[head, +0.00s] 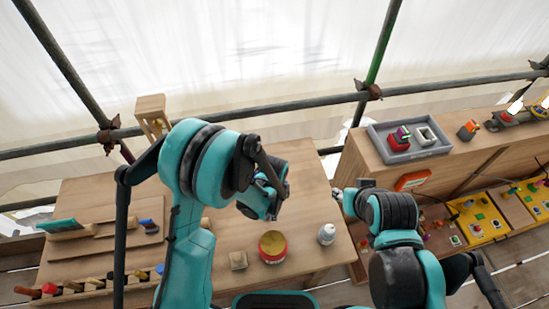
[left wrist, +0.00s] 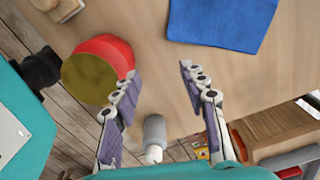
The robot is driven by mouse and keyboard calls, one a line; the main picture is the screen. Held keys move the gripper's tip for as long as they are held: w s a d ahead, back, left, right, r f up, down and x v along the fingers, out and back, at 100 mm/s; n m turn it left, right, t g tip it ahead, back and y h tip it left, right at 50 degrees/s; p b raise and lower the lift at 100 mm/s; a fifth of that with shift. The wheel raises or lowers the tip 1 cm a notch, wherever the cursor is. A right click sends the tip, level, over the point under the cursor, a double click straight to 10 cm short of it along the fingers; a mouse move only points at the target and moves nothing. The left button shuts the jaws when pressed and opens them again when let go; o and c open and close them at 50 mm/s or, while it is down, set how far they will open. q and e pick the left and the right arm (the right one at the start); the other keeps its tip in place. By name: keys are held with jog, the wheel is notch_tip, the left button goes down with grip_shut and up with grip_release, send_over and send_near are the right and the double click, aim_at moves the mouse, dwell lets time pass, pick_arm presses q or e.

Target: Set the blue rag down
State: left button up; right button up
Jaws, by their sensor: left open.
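The blue rag (left wrist: 222,20) lies flat on the wooden table at the top of the left wrist view, beyond my left fingertips and apart from them. I cannot make it out in the head view, where my left arm covers part of the table. My left gripper (left wrist: 158,75) is open with nothing between its fingers; in the head view it hangs over the table's middle (head: 277,205). My right gripper (head: 338,198) is at the table's right edge, too small to tell whether it is open or shut.
A red tin with a gold top (head: 272,247), a white bottle (head: 326,234) and a small wooden block (head: 238,260) stand near the table's front. Tools lie at the left. A grey tray (head: 412,153) sits on the right bench. Bare table (head: 305,180) lies behind my left gripper.

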pick_arm(q)
jog(key=a+r+n+t+b, duration=0.3)
jog(key=a+r+n+b, duration=0.4)
jog(key=a+n+b, duration=0.15)
jog(key=s+a+r+n+t+b, duration=0.1)
jog(key=s+a+n+t+b, duration=0.3)
jog(key=s+a+n+b, duration=0.3)
jog(key=a+n+b, duration=0.1)
jog(key=n+b, duration=0.1)
jog(key=shift+s+a+n, duration=0.15)
jog(key=shift+s+n, duration=0.2)
